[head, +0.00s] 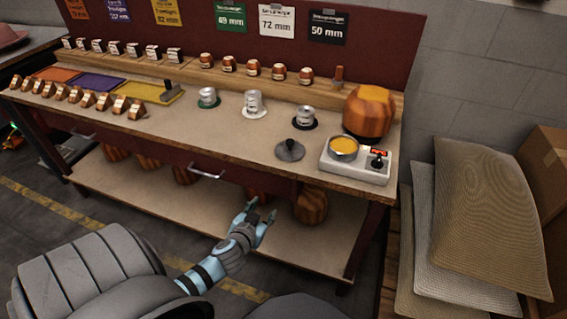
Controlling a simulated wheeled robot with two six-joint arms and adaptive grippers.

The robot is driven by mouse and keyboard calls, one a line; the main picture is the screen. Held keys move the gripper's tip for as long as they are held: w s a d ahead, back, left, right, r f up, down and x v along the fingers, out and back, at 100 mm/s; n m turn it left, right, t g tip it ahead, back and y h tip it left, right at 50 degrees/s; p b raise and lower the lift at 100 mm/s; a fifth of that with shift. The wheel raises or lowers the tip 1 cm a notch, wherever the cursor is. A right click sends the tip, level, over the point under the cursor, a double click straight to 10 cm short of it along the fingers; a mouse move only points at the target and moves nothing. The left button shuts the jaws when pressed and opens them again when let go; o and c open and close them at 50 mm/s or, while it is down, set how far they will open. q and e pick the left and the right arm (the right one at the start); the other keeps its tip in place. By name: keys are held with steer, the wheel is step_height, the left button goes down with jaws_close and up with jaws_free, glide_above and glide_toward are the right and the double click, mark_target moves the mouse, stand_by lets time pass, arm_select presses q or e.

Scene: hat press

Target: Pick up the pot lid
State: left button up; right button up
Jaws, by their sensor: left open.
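The pot lid (290,151) is a dark grey disc with a small knob on top. It lies flat near the front edge of the workbench top, left of a hot plate (371,174). A small pot (343,149) with orange-yellow contents stands uncovered on the hot plate. My left gripper (261,211) is open and looks empty. It appears lower in the picture than the lid, in front of the bench and over the view of its lower shelf. It is clear of the lid. My right gripper is not in view.
The workbench (235,135) carries metal cylinders (253,104) on coloured discs and a large wooden block (369,110) behind the hot plate. A drawer handle (206,173) sticks out of the bench front. Stacked sacks (490,215) stand at the right.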

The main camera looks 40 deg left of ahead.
mark_target(289, 143)
arm_select(q)
steer(key=w+d+r+n+t+b, duration=0.1)
steer(key=w+r+t+b, duration=0.15)
steer(key=r, duration=0.45)
steer(key=w+d+r+n+t+b, duration=0.1)
steer(key=w+r+t, duration=0.15)
steer(key=r, duration=0.45)
steer(key=shift+y, duration=0.4)
steer(key=x, duration=0.7)
steer(key=shift+a+r+p, duration=0.1)
steer(key=shift+a+p, duration=0.15)
steer(key=shift+p, duration=0.15)
steer(key=x, duration=0.5)
steer(key=shift+s+a+r, duration=0.1)
steer(key=shift+a+r, duration=0.05)
steer(key=shift+a, duration=0.1)
steer(key=shift+w+a, duration=0.1)
steer(key=shift+w, duration=0.2)
steer(key=shift+s, duration=0.1)
jaws_close()
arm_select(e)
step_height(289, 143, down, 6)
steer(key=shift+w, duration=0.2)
